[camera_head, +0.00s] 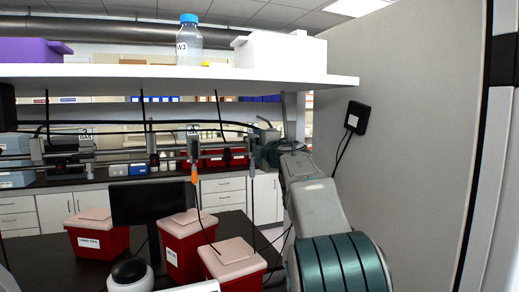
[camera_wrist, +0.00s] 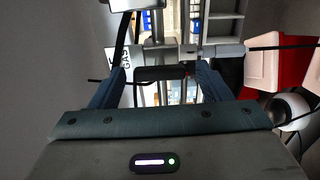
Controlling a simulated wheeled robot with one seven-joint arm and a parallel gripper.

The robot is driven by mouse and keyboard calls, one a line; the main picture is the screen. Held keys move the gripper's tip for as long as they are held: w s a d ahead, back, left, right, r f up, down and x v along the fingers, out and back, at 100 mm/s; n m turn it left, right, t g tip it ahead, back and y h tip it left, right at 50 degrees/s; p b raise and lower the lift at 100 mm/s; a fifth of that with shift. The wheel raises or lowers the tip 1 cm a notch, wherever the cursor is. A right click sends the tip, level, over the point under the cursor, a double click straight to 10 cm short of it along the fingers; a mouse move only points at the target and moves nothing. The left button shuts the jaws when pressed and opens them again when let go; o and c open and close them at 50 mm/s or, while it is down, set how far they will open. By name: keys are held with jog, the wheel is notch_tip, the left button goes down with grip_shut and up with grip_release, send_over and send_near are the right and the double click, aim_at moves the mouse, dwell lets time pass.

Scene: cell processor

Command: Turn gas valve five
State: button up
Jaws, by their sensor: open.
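My gripper (camera_wrist: 160,70) is open in the wrist view, with one blue-grey finger on each side of a dark bar-shaped valve handle (camera_wrist: 160,73). The handle lies across the gap between the fingertips; I cannot tell whether either finger touches it. A white plate reading GAS (camera_wrist: 118,58) is beside the left finger, with its number hidden. In the head view, my arm reaches to the right end of the gas pipe under the shelf, where the valve there is mostly hidden. Plates for gas three (camera_head: 86,134) and gas four (camera_head: 193,130) show farther left.
A white shelf (camera_head: 150,84) runs above the pipe, carrying a blue-capped bottle (camera_head: 189,42). Red bins with pale lids (camera_head: 232,262) and a dark monitor (camera_head: 140,203) stand on the black bench below. A grey wall panel (camera_head: 420,120) is close on the right. Thin cables hang near the arm.

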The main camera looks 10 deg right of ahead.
jog(key=s+d+b, duration=0.2)
jog(key=s+b, duration=0.1)
jog(key=s, duration=1)
jog(key=shift+s+d, duration=0.25)
jog(key=shift+d, duration=0.1)
jog(key=shift+a, duration=0.1)
